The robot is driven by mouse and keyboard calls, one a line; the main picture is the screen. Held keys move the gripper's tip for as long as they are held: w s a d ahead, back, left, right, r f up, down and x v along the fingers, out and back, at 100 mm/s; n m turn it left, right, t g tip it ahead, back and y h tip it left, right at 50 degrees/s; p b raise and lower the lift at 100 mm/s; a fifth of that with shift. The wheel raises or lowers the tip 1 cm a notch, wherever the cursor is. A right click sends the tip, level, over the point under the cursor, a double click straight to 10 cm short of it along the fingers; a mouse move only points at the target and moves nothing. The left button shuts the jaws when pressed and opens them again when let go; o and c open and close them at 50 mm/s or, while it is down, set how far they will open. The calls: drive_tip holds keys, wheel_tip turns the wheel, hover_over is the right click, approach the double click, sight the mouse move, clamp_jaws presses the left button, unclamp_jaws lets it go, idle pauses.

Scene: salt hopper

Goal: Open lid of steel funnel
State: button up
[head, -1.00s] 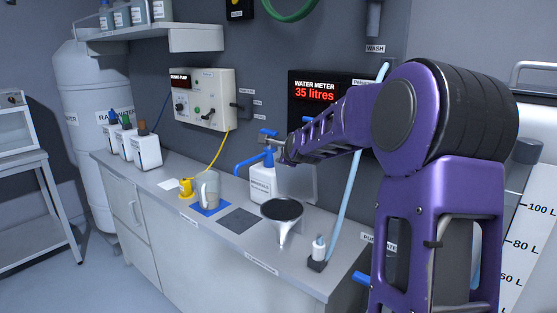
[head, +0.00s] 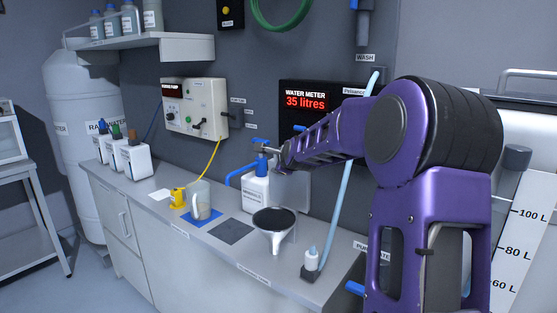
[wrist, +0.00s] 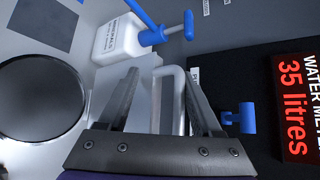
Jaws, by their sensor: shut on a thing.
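The steel funnel (head: 276,241) stands on the counter in the head view, its round top dark. In the wrist view its rim and dark top (wrist: 40,97) are at the left, apart from my fingers. I cannot tell if the dark top is a lid or an open mouth. My gripper (head: 272,153) is behind and above the funnel in the head view, by the blue pump top of a white bottle (head: 252,195). In the wrist view my gripper (wrist: 160,85) is shut on a pale metal loop (wrist: 169,70) between its fingers. What the loop belongs to is unclear.
A grey upright panel (head: 292,190) stands behind the funnel. A blue tap-like part (wrist: 240,118) is right of my fingers.

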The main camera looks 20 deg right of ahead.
drive_tip(key=shift+s+f, duration=0.15)
drive_tip(key=shift+f, duration=0.25)
drive_tip(key=p+v, duration=0.2)
drive_tip(key=v, duration=1.5)
drive_tip(key=shift+r, duration=0.5)
idle(0.6)
drive_tip(key=shift+a, duration=0.1)
idle(0.4)
